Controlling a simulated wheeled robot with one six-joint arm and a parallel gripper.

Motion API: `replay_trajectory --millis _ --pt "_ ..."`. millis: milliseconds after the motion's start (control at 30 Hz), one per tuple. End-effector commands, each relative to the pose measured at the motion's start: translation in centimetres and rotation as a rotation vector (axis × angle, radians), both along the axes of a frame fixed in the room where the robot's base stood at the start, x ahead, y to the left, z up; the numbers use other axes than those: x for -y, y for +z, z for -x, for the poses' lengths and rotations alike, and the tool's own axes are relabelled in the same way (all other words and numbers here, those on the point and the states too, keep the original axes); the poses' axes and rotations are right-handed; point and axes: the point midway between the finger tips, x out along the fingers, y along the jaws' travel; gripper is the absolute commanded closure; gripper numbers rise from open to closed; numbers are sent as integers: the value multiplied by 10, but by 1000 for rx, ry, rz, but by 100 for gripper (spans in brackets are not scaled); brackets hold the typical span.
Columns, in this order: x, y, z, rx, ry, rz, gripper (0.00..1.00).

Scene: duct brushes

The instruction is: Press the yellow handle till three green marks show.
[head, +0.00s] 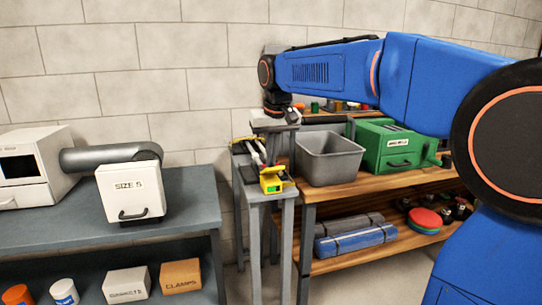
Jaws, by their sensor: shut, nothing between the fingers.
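A narrow grey stand (258,193) carries a small device with pale rods along its top. A yellow piece that looks like the handle (244,142) is at the device's far end. A yellow block (271,178) with a small green patch is at its near end; the patch is too small to count marks. My gripper (271,155) points down over the device, shut and empty, just right of the yellow handle. I cannot tell whether it touches the device.
A grey bin (328,158) and a green case (385,146) stand on the wooden bench (400,180) close on the right. A white "SIZE 5" box (130,190) and a grey duct (108,156) are on the left bench (190,195). A block wall (150,60) is behind.

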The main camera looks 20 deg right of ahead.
Motion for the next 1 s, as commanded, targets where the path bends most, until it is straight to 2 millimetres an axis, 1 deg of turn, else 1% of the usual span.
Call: replay_trajectory --millis 367,700,1000 --pt "0 -11 10 98 0 0 100" --pt "0 -33 25 294 1 0 100" --pt "0 -52 32 296 0 1 100"
